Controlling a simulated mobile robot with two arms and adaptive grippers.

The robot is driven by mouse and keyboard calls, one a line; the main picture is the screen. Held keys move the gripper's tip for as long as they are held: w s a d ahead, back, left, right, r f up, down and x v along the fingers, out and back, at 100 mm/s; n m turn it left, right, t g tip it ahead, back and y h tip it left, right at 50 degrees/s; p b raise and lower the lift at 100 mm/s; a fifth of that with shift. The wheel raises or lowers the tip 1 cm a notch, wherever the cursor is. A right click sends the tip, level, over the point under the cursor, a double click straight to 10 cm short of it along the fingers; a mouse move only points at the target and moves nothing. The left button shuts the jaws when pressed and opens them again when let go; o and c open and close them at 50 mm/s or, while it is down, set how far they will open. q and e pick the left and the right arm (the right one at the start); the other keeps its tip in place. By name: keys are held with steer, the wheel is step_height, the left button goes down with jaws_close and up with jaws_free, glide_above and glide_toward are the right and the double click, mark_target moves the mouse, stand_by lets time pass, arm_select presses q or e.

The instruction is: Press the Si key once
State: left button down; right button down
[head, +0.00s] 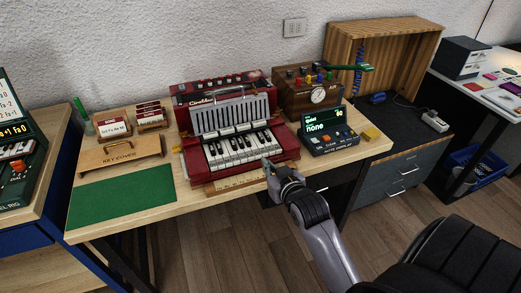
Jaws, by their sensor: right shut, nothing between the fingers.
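A small red keyboard instrument (284,152) stands on the wooden bench, with white and black keys (238,150) along its front. Red cheek blocks flank the keys. The Si key cannot be told apart by any label at this size. My right gripper (268,167) is shut and empty. Its tip is at the front right end of the keyboard, over the front edge, and hides part of the rightmost keys' front. I cannot tell whether it touches a key. My left gripper is not in view.
A note display box (329,135) reading "none" stands right of the instrument. Behind it is a wooden box with knobs and a gauge (308,93). A key cover (120,155) and green mat (124,198) lie left. A black chair (455,260) is at lower right.

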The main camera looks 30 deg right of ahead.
steer(key=shift+t+h, duration=0.3)
steer(key=shift+t, duration=0.2)
steer(key=r, duration=0.5)
steer(key=shift+s+d+r, duration=0.2)
steer(key=shift+s+d, duration=0.15)
steer(key=shift+d, duration=0.05)
steer(key=shift+w, duration=0.1)
steer(key=x, duration=0.9)
steer(key=f, duration=0.2)
steer(key=shift+w+d+f, duration=0.1)
steer(key=shift+w+f, duration=0.2)
steer(key=shift+w, duration=0.1)
steer(key=shift+f, duration=0.9)
